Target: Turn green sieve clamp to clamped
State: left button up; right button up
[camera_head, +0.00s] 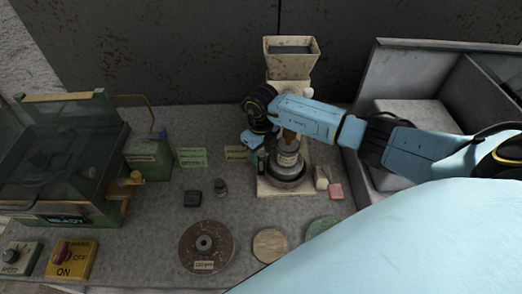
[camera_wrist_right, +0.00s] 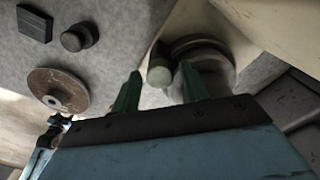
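A cream machine with a hopper (camera_head: 291,58) on top stands at the back centre, with a dark round base and a labelled cylinder (camera_head: 288,158). My right gripper (camera_head: 262,158) is at the left side of this cylinder; my own arm partly covers the machine. In the right wrist view, the two green fingers (camera_wrist_right: 160,76) are apart. A pale, slightly green rounded knob (camera_wrist_right: 159,72) shows between them, with gaps on both sides. I cannot tell whether it is the sieve clamp's handle. The clamp's position is not readable. My left gripper is not in view.
A glass-lidded green machine (camera_head: 60,217) stands at left, with a yellow switch box (camera_head: 70,259) before it. A brown disc (camera_head: 206,247), a tan disc (camera_head: 270,245), a green disc (camera_head: 320,228) and a dark block (camera_head: 192,199) lie on the bench. Grey walls rise at right.

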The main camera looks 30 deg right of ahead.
jog(key=c, duration=0.8)
jog(key=shift+o, duration=0.2)
jog(key=shift+n, duration=0.3)
jog(key=n+b, duration=0.3)
jog(key=shift+d+f, duration=0.1)
jog(key=n+b, duration=0.4)
jog(key=n, duration=0.1)
jog(key=shift+n+b, duration=0.35)
jog(key=shift+n, duration=0.05)
jog(key=n+b, duration=0.3)
jog(key=n, duration=0.1)
jog(key=shift+n+b, duration=1.65)
jog(key=shift+n, duration=0.55)
